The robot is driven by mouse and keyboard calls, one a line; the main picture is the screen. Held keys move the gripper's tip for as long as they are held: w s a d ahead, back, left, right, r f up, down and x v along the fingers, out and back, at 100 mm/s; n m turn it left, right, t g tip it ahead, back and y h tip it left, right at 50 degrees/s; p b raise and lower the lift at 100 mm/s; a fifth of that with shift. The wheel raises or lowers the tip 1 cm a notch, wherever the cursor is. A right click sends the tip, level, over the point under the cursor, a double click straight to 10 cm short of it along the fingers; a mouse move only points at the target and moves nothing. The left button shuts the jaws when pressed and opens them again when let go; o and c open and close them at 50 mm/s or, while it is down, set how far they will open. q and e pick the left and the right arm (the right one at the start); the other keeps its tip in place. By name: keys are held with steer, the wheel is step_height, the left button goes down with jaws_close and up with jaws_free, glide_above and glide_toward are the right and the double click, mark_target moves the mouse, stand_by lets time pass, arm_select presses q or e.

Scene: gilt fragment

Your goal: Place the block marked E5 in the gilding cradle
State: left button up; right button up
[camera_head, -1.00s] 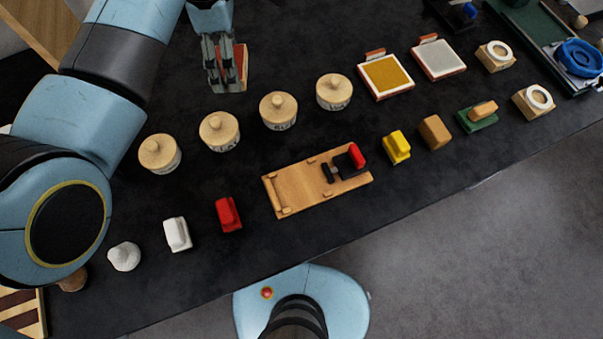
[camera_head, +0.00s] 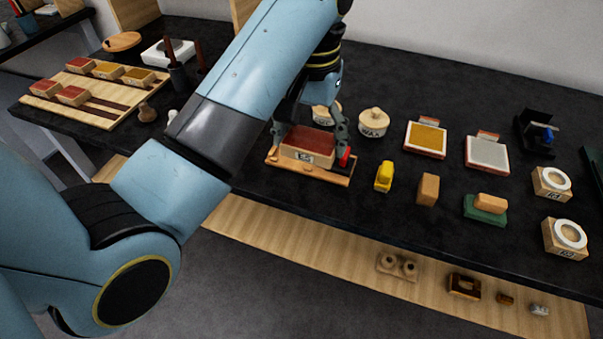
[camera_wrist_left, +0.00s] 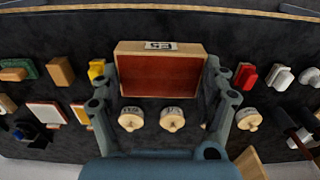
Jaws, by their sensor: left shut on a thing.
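The block marked E5 (camera_head: 307,148) is wooden with a dark red top face. Its label shows on the front side, and upside down in the left wrist view (camera_wrist_left: 160,47). My left gripper (camera_head: 311,140) is shut on it, one finger at each end. The block is level, over the wooden gilding cradle (camera_head: 285,165); I cannot tell whether it touches the bed. The cradle's red clamp handle (camera_head: 345,156) shows at its right end, beside the finger. In the left wrist view the block (camera_wrist_left: 160,78) hides the cradle. My right gripper is not in view.
A yellow block (camera_head: 384,176) and a tan block (camera_head: 428,189) stand just right of the cradle. A lidded WAX pot (camera_head: 373,122) and a gold pad (camera_head: 425,138) stand behind. A wooden board (camera_head: 90,95) with several red- and gold-topped blocks lies at the left.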

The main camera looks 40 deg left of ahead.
arm_select(q)
steer(key=shift+s+d+f, duration=0.15)
steer(key=shift+s+f, duration=0.15)
steer(key=shift+s, duration=0.05)
steer(key=shift+f+b, duration=0.2)
steer(key=shift+b, duration=0.1)
steer(key=w+a+f, duration=0.4)
steer(key=w+a, duration=0.1)
steer(key=w+a+f, duration=0.2)
steer(key=w+a, duration=0.1)
steer(key=shift+a+f, duration=0.2)
steer(key=shift+f, duration=0.2)
steer(key=shift+w+a+f, duration=0.1)
steer(key=shift+w+f, duration=0.05)
steer(key=shift+f, duration=1.95)
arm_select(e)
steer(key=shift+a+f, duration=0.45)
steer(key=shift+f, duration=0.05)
arm_select(q)
steer(key=o, duration=1.2)
steer(key=shift+f, duration=0.1)
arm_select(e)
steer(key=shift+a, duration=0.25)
